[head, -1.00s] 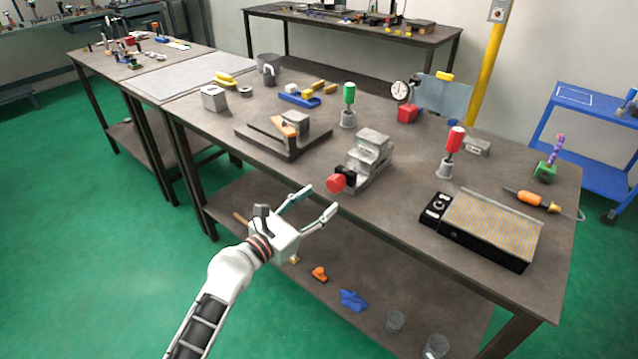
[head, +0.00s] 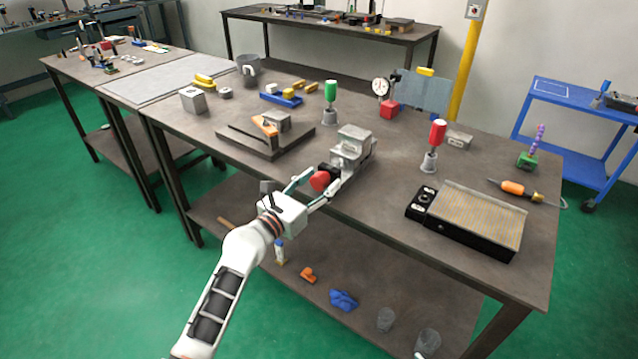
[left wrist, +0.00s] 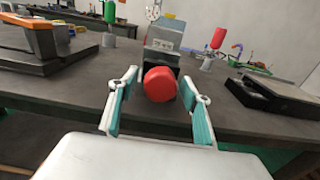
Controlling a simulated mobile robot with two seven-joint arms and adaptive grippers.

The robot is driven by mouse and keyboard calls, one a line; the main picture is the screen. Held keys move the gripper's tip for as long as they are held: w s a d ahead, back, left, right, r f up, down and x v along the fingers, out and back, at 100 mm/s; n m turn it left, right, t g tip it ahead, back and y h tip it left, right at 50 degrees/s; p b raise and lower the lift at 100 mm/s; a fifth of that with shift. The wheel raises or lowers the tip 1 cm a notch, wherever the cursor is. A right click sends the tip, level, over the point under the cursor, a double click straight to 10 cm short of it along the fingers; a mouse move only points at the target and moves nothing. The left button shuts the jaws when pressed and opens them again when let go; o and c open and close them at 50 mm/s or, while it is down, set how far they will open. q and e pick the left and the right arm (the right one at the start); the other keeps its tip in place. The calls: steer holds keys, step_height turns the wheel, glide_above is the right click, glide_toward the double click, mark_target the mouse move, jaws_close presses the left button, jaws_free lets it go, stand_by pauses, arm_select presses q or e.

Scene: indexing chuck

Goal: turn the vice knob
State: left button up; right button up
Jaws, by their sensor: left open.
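The vice (head: 352,146) is a grey metal block near the front edge of the workbench. Its red knob (head: 320,181) sticks out toward me at the edge. My left gripper (head: 313,188) is open, with its fingers reaching up to either side of the red knob. In the left wrist view the knob (left wrist: 159,84) appears between the fingertips (left wrist: 162,90), with a gap on each side. The grey vice body (left wrist: 163,42) stands behind it. My right gripper is not in view.
A black box with a ribbed top (head: 468,219) lies to the right. A red-handled tool (head: 437,133) stands in a grey holder. An angled plate with an orange-handled tool (head: 264,125) lies left of the vice. A lower shelf (head: 300,245) runs under the bench.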

arm_select(q)
steer(key=shift+c, duration=0.4)
steer(key=c, duration=1)
steer(key=shift+c, duration=0.2)
steer(key=shift+m, duration=0.3)
